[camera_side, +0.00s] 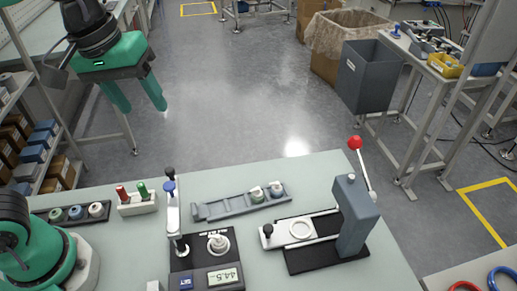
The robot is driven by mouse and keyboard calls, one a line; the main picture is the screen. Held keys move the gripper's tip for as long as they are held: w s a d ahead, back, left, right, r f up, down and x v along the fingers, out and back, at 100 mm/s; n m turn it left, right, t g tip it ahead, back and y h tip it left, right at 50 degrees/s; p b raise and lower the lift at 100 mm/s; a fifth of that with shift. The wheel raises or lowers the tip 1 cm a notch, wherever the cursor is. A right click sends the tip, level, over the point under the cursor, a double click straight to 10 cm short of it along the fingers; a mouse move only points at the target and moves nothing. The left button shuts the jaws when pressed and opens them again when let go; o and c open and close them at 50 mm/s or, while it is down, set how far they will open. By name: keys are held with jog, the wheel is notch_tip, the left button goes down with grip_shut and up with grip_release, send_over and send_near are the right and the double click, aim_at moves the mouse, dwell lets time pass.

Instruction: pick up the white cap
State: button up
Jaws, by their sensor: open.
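A white cap (96,209) sits at the right end of a dark cap strip (105,220) at the table's left side. A blue cap (75,212) and a green cap (55,215) sit to its left in the same strip. My gripper (142,106) is at the upper left with its two green fingers spread apart and nothing between them. In the picture it is well above the strip and apart from every cap.
A block (137,207) holds red and green-handled tools. A grey rail (225,207) carries small round parts. A black gauge unit (207,262) with a blue-topped post and a lever press (357,215) stand farther right. Bare table lies between them.

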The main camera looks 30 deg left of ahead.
aim_at(217, 236)
jog(key=d+f+n+g+y, duration=0.1)
jog(key=d+n, duration=0.1)
jog(key=d, duration=0.5)
jog(key=d+f+n+g, duration=0.1)
jog(key=d+n+g, duration=0.15)
jog(key=d, duration=0.45)
jog(key=shift+t, duration=0.45)
jog(key=f, duration=1.5)
jog(key=s+f, duration=0.1)
jog(key=f, duration=0.6)
jog(key=shift+f, duration=0.15)
jog(key=shift+f, duration=0.1)
jog(key=shift+a+f, duration=0.15)
jog(key=shift+f, duration=2.35)
jog(key=c, duration=0.8)
